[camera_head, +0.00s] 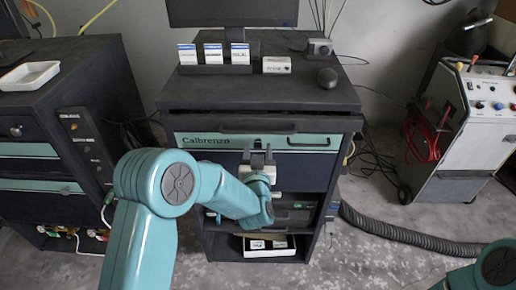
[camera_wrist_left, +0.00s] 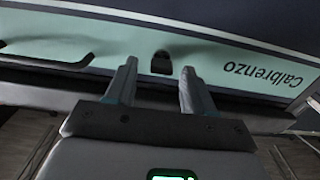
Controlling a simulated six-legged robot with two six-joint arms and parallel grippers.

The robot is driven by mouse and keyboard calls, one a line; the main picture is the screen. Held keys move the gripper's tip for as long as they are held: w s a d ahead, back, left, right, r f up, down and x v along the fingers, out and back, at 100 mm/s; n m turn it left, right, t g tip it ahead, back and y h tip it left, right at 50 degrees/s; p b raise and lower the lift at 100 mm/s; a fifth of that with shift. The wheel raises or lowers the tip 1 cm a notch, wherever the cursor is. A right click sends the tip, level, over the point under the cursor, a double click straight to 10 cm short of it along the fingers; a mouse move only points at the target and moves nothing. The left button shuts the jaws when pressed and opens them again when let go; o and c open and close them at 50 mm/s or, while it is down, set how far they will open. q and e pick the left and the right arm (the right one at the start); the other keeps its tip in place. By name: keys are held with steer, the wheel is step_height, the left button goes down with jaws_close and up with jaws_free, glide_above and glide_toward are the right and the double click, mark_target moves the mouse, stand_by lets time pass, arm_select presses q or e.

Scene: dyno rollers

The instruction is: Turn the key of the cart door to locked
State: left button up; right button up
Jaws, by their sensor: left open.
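The cart (camera_head: 260,98) is dark, with a teal front strip lettered Calbrenzo. In the left wrist view the small black key or lock piece (camera_wrist_left: 161,62) sits on the pale teal strip (camera_wrist_left: 225,60). My left gripper (camera_head: 258,152) is in front of the strip. In the left wrist view its two fingers (camera_wrist_left: 159,68) are apart, one on each side of the black piece, with nothing between them gripped. I cannot tell which way the key is turned. In the head view the gripper is close to the key and it is hard to make out. My right gripper is out of view.
A dark handle (camera_head: 308,141) is on the strip right of the gripper; it also shows in the left wrist view (camera_wrist_left: 45,50). Below are open shelves with a white tray (camera_head: 270,252). A second dark cabinet (camera_head: 75,75) stands left. A hose (camera_head: 400,238) lies on the floor.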

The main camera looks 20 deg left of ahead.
arm_select(q)
steer(key=shift+a, duration=0.1)
jaws_close()
steer(key=shift+f+n+b, duration=0.2)
steer(key=shift+n+b, duration=0.1)
steer(key=shift+b, duration=0.55)
steer(key=n+b, duration=0.2)
steer(key=b, duration=0.2)
steer(key=n+b, duration=0.2)
steer(key=b, duration=0.2)
steer(key=n+b, duration=0.2)
steer(key=b, duration=0.2)
steer(key=shift+a+f+n, duration=0.1)
steer(key=shift+f+n, duration=0.15)
steer(key=shift+n, duration=0.05)
steer(key=shift+a+r+n+b, duration=0.1)
steer(key=shift+n+b, duration=2.6)
steer(key=shift+b, duration=0.5)
steer(key=shift+r+n+b, duration=0.1)
steer(key=shift+n+b, duration=2.6)
steer(key=shift+b, duration=0.5)
